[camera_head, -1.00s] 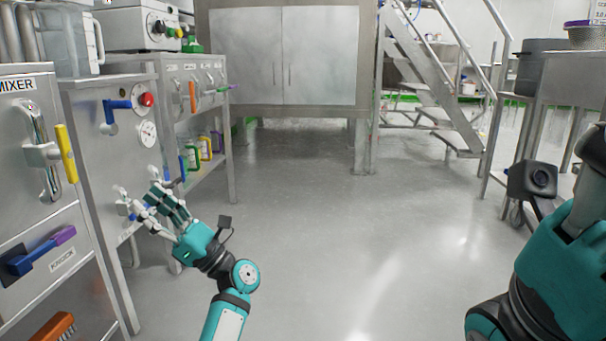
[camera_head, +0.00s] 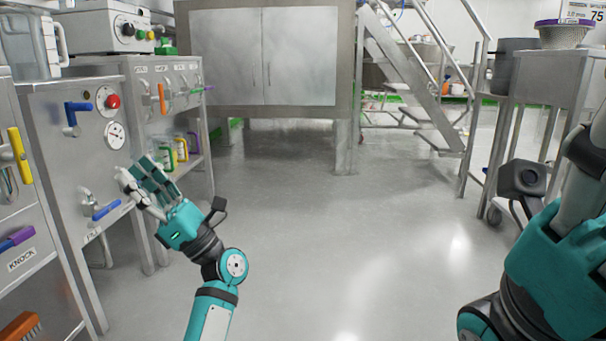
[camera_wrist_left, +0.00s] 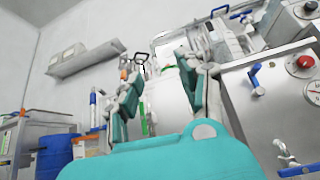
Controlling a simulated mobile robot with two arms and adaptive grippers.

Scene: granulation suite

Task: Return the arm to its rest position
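My left arm comes in from the bottom of the head view. Its teal gripper (camera_head: 143,183) is raised in front of the steel cabinet, pointing up and left. In the left wrist view its two fingers (camera_wrist_left: 160,95) stand apart with nothing between them. In the head view the gripper is close to a small valve with a blue lever (camera_head: 106,210), with a visible gap to it. My right arm fills the right edge of the head view; its fingertips are out of the picture.
The steel cabinet (camera_head: 62,140) has a blue handle, a red button and a gauge (camera_head: 115,135). A side bench (camera_head: 135,78) holds bottles on its lower shelf. A steel cart (camera_head: 550,75) stands at right, stairs (camera_head: 415,90) behind. The middle floor (camera_head: 300,230) is clear.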

